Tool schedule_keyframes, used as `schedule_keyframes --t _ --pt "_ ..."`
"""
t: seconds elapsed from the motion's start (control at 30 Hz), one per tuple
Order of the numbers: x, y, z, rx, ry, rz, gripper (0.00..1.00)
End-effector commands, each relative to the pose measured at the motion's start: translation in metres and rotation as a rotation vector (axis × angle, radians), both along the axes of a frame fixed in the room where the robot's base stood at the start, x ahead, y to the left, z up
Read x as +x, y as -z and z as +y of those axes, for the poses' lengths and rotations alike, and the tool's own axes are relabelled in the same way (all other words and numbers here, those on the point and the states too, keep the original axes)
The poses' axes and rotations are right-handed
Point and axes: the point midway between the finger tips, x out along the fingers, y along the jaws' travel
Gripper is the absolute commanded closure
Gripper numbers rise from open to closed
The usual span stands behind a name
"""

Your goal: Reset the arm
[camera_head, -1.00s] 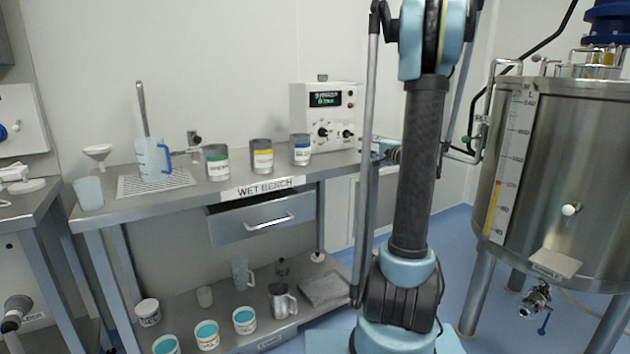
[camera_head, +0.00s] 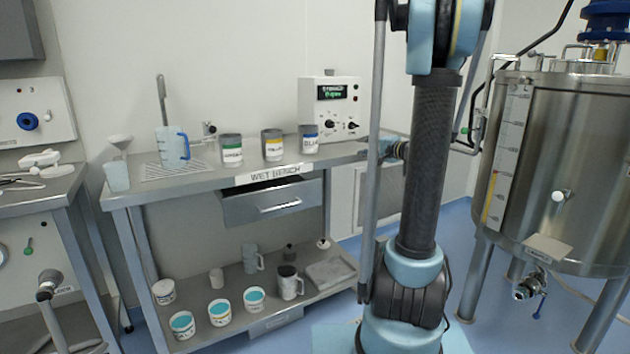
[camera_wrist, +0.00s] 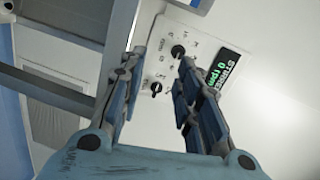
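My gripper (camera_wrist: 158,75) is in the wrist view with its two blue-and-dark fingers spread apart and nothing between them. Beyond the fingers is the white stirrer box (camera_wrist: 170,50) with black knobs and a green display, tilted in this view. I cannot tell how far the fingertips are from it. In the head view my arm (camera_head: 432,170) stands upright right of centre. A blue and dark part of its end (camera_head: 392,149) shows behind it, near the right end of the wet bench (camera_head: 215,184); the fingers cannot be made out there.
On the bench stand a blue-handled jug (camera_head: 173,146), a clear beaker (camera_head: 117,178), several labelled cans and the stirrer box (camera_head: 332,110). Tubs and jugs sit on the lower shelf (camera_head: 215,335). A large steel tank (camera_head: 570,170) stands close on the right. Another bench (camera_head: 35,190) is at left.

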Motion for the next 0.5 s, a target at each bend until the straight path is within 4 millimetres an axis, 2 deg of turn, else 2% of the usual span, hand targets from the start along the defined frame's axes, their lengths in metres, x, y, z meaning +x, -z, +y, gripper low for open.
schedule_keyframes --t 0.17,0.27,0.5 --pt "-0.028 0.008 0.024 -0.092 -0.055 0.036 0.69" --pt "-0.052 0.017 0.041 -0.171 -0.1 0.068 0.69" --pt "-0.123 0.048 0.074 -0.391 -0.222 0.16 0.69"
